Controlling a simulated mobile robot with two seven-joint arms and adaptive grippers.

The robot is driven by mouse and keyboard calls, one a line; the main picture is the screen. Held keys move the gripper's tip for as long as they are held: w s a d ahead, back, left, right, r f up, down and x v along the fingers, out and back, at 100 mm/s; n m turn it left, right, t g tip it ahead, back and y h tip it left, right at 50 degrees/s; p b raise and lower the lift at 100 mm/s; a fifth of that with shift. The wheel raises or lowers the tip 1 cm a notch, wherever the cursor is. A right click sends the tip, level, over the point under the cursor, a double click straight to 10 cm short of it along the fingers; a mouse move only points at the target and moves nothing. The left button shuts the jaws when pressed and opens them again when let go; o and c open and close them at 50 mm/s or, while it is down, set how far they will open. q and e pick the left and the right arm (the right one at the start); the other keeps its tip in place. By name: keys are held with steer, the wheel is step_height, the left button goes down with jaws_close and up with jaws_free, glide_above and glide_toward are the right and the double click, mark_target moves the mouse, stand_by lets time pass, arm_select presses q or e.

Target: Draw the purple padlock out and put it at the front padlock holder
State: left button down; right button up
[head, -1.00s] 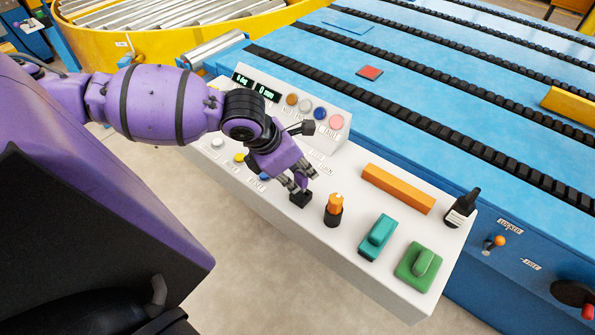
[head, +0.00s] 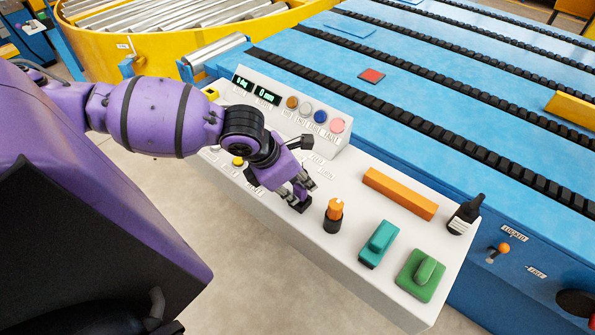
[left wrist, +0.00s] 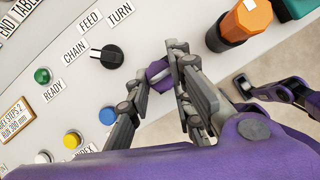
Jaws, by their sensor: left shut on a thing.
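My left gripper (head: 301,189) is over the white control panel (head: 345,265), left of the orange knob (head: 334,209). In the left wrist view, its fingers (left wrist: 165,76) are shut on the purple padlock (left wrist: 157,72), of which only a small part shows between them. I cannot make out the front padlock holder.
A black selector knob (left wrist: 107,55) and several coloured buttons are near the gripper.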

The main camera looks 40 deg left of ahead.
arm_select(q)
steer(key=shift+f, duration=0.45)
steer(key=c, duration=1.5)
jaws_free()
steer(key=v, duration=1.2)
